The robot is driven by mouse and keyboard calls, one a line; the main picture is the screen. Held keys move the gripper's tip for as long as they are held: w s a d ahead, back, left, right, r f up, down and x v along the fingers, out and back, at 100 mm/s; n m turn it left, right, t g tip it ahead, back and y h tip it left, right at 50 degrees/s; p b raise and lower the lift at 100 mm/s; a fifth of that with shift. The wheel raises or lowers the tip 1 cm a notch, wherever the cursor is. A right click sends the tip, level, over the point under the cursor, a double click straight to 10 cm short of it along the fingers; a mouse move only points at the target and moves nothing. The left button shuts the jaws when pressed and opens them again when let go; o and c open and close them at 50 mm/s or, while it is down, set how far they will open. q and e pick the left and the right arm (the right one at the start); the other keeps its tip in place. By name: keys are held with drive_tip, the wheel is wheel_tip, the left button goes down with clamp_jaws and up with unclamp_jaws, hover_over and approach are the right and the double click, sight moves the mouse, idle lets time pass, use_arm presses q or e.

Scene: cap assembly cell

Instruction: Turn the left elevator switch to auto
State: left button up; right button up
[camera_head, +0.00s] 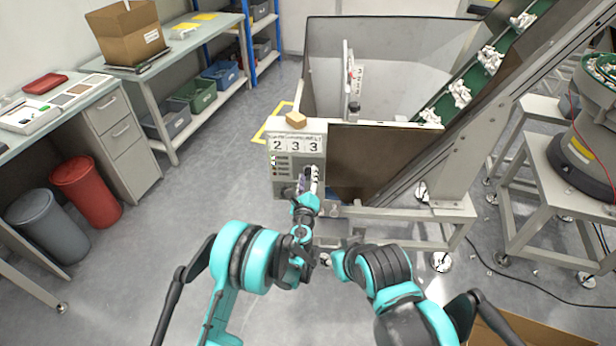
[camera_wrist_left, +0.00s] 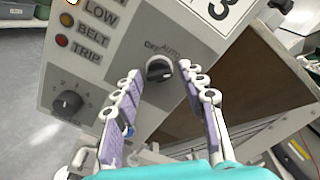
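The elevator switch (camera_wrist_left: 158,70) is a round black knob on the pale control panel in the left wrist view, under the labels OFF and AUTO. Which label it points at is hard to tell. My left gripper (camera_wrist_left: 160,78) is open, its two purple-padded fingers spread on either side of the knob, with no clear contact. In the head view my left gripper (camera_head: 309,180) is in front of the control box (camera_head: 283,165), which shows 2 3 3, and hides the knob. My right arm's end (camera_head: 326,259) is low near the middle, and its fingers cannot be made out.
A second black dial (camera_wrist_left: 68,102) with numbers sits lower left on the panel, below the lamps marked LOW, BELT and TRIP (camera_wrist_left: 77,54). A brown hopper panel (camera_head: 372,160) stands right of the box.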

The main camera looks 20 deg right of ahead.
use_arm(q)
clamp_jaws()
drive_tip(key=n, duration=0.4)
drive_tip(key=shift+n, duration=2.4)
drive_tip(key=shift+o, duration=2.2)
unclamp_jaws()
drive_tip(key=shift+w, duration=0.1)
